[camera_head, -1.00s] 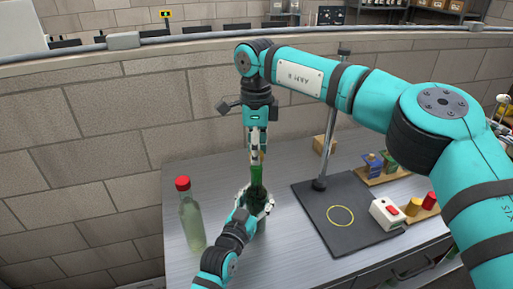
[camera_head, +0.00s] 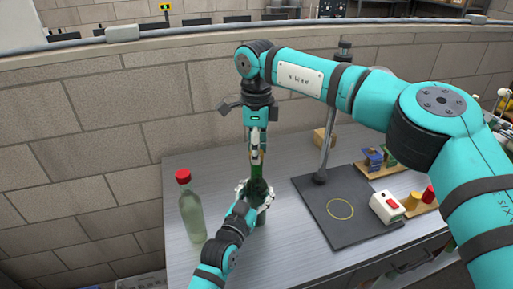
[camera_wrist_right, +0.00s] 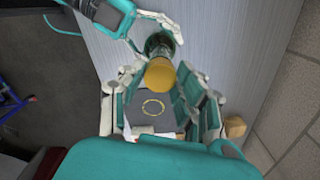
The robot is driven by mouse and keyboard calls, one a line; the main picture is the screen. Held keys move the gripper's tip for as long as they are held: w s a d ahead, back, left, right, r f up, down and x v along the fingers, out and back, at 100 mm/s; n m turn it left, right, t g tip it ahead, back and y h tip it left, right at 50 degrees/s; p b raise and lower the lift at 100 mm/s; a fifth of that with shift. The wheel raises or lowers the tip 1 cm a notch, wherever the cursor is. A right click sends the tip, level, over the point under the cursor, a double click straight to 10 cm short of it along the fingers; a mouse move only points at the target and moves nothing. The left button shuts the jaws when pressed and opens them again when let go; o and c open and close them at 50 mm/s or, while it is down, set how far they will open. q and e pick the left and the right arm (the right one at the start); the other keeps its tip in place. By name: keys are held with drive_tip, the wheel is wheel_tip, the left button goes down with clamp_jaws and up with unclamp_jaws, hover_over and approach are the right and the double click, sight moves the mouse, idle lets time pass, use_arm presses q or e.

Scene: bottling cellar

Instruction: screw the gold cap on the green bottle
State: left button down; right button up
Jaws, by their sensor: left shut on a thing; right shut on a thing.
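The green bottle (camera_head: 257,173) stands upright near the middle of the bench. My left gripper (camera_head: 257,193) is shut around its body from the near side. My right gripper (camera_head: 257,158) points straight down over the bottle's neck. In the right wrist view, the gold cap (camera_wrist_right: 160,75) is between the fingers of my right gripper (camera_wrist_right: 165,95), which are shut on it. The cap is in line with the bottle's mouth. The fingers and cap hide the rim, so I cannot tell how far the cap sits on the neck.
A clear bottle with a red cap (camera_head: 191,212) stands left of my left gripper. To the right are a dark mat with a yellow ring (camera_head: 341,209), a post (camera_head: 325,150), a white box with a red button (camera_head: 386,207) and small coloured pieces on wooden strips. A brick wall (camera_head: 100,165) is behind.

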drive_tip(key=shift+f, duration=0.6)
